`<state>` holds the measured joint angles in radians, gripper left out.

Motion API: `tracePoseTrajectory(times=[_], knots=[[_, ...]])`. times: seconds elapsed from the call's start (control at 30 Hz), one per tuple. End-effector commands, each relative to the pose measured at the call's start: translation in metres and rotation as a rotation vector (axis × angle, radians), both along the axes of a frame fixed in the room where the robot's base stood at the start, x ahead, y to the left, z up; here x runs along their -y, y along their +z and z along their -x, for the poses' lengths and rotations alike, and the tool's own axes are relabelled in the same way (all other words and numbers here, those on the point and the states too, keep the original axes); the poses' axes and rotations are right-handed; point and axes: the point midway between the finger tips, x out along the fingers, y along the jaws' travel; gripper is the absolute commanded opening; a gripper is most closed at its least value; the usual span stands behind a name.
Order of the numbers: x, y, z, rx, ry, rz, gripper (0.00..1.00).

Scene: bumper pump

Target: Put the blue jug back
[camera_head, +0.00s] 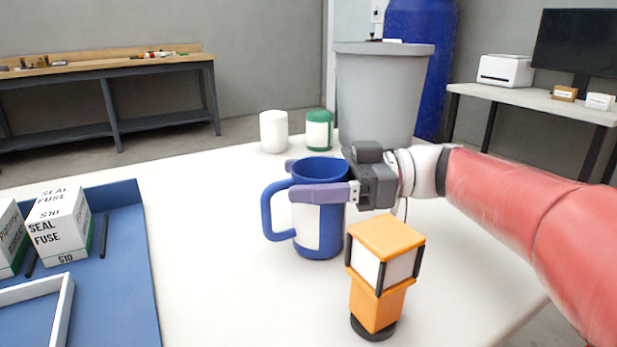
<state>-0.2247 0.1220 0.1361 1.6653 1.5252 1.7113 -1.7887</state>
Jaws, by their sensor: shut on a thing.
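The blue jug (311,238) stands upright at the middle of the white table, with its handle toward the left and a pale label on its side. My gripper (306,180) reaches in from the right, its purple fingers shut around the jug near the rim, one on the near side and one on the far side. The jug's base looks at or just above the table; I cannot tell whether it touches. The inside of the jug is mostly hidden.
An orange lantern-like device (384,240) stands close in front, right of the jug. A white canister (273,131) and a green-and-white canister (319,130) stand behind, near a grey bin (382,90). A blue tray (140,270) with boxes lies left. Bare table (215,230) separates tray and jug.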

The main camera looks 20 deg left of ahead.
Motion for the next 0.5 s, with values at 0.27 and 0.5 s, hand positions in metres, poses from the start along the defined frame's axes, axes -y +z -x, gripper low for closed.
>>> tracePoseTrajectory(times=[0.27,0.5], knots=[[0.0,-0.0024,0.0,0.0,0.0,0.0,0.83],[0.0,-0.0023,0.0,0.0,0.0,0.0,0.89]])
